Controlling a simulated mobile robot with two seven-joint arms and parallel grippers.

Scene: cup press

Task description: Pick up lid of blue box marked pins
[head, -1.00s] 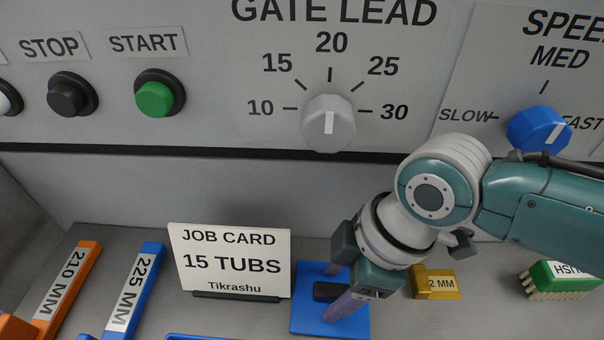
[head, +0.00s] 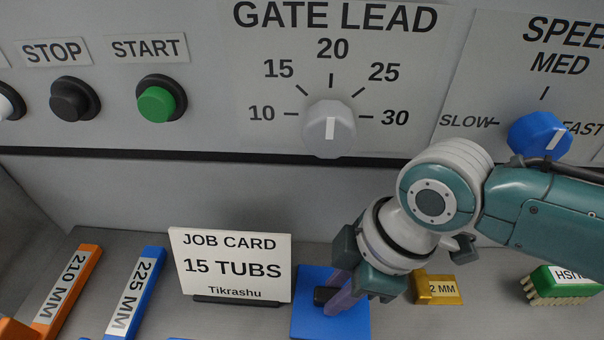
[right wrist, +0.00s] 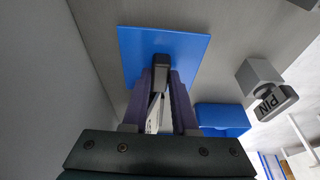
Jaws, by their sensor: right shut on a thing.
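A flat blue lid (head: 300,318) with a small black knob (head: 323,295) lies at the bottom middle of the head view. No pins marking shows on it. My right gripper (head: 336,295) is above it with its purple fingers shut on the knob. In the right wrist view the lid (right wrist: 190,45) spreads beyond the fingertips, and the knob (right wrist: 161,64) sits between the fingers. What is under the lid is hidden, and I cannot tell whether it is raised. My left gripper is not in view.
A job card (head: 231,262) stands just left of the lid. A yellow 2 MM block (head: 425,291) and a green brush (head: 560,281) are to the right.

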